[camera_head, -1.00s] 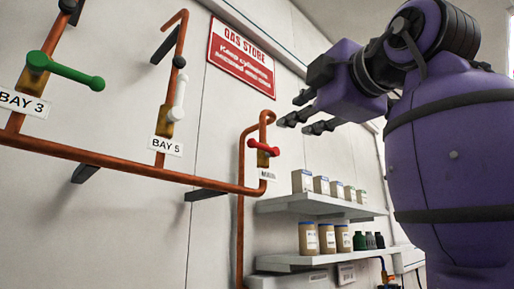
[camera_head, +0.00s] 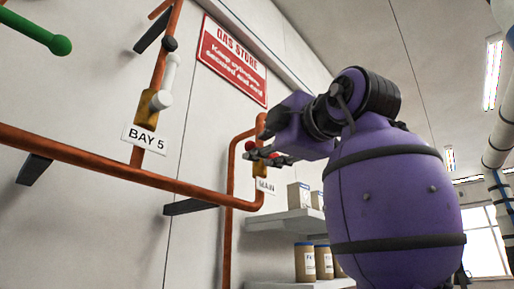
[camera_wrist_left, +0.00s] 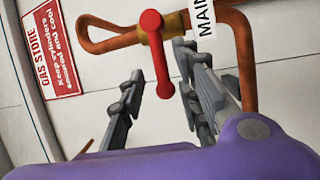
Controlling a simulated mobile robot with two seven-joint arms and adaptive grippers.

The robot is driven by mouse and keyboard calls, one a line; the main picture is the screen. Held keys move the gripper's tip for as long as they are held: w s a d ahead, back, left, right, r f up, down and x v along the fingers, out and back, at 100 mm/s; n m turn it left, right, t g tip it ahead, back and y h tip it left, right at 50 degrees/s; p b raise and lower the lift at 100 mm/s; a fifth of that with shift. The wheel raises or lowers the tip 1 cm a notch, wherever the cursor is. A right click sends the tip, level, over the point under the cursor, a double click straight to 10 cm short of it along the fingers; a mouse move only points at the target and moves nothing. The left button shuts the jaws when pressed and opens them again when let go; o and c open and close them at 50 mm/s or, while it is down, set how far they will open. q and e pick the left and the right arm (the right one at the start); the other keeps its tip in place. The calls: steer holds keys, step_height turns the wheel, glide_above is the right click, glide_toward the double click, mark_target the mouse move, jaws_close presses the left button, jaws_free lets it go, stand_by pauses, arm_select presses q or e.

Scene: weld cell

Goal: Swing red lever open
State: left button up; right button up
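The red lever (camera_wrist_left: 160,62) sits on a brass valve body (camera_wrist_left: 175,22) in the copper pipe, by the MAIN tag (camera_wrist_left: 204,18). In the head view its red ball end (camera_head: 249,145) shows, and my gripper's fingers hide most of the rest. My left gripper (camera_head: 258,156) is at the lever. In the left wrist view the two fingers of this gripper (camera_wrist_left: 158,65) are spread, with the lever's lower end appearing between them and a gap on the left side. Whether a finger touches the lever is unclear. My right gripper is not in view.
Copper pipe (camera_head: 85,162) runs along the wall on dark brackets. A white lever (camera_head: 172,75) at BAY 5 and a green lever (camera_head: 40,35) are to the left. Shelves (camera_head: 290,219) with containers are below right. A red GAS STORE sign (camera_head: 232,58) hangs above.

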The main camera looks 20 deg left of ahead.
arm_select(q)
steer(key=x, duration=0.3)
steer(key=shift+w+a, duration=0.25)
steer(key=shift+a, duration=0.05)
steer(key=shift+c, duration=0.4)
jaws_close()
